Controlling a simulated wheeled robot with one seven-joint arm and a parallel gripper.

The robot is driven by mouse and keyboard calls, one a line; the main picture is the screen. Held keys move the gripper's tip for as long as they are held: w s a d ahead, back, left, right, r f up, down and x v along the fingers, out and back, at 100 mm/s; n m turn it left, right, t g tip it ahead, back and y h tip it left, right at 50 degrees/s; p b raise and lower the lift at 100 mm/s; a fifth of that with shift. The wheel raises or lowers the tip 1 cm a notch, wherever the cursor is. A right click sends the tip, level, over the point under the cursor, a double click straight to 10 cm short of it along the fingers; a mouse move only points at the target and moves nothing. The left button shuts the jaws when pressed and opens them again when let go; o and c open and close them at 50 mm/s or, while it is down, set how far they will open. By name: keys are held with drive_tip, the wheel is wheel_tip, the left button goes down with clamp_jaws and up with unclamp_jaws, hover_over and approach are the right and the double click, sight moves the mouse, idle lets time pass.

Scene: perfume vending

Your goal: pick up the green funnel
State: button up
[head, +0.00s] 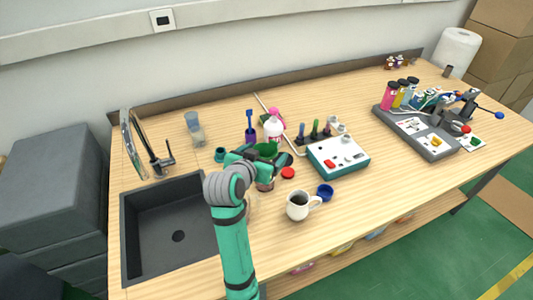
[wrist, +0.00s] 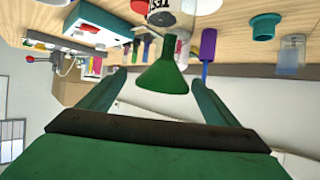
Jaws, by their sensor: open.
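The green funnel (head: 266,149) is near the middle of the bench in the head view, partly hidden by my arm. In the wrist view, which looks upside down, the funnel (wrist: 163,76) has its wide green cone between my two fingers, with a gap on each side. A clear labelled container (wrist: 172,18) is right against it there. My gripper (wrist: 158,84) is open, its fingers apart and holding nothing. In the head view my gripper (head: 268,161) is beside the funnel, and its fingertips are hard to make out.
A dark sink (head: 165,228) is at left. A white mug (head: 299,206), a blue cup (head: 325,192) and a red lid (head: 288,173) are in front. A white and teal box (head: 338,155) stands right. A purple and blue brush (head: 250,128) and pink-topped bottle (head: 273,126) stand behind.

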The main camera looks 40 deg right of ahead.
sight(269, 148)
drive_tip(key=x, duration=0.5)
drive_tip(key=shift+w+a+r, duration=0.1)
drive_tip(key=shift+w, duration=0.1)
drive_tip(key=shift+c, duration=0.4)
drive_tip(key=c, duration=1.1)
drive_tip(key=shift+o, duration=0.2)
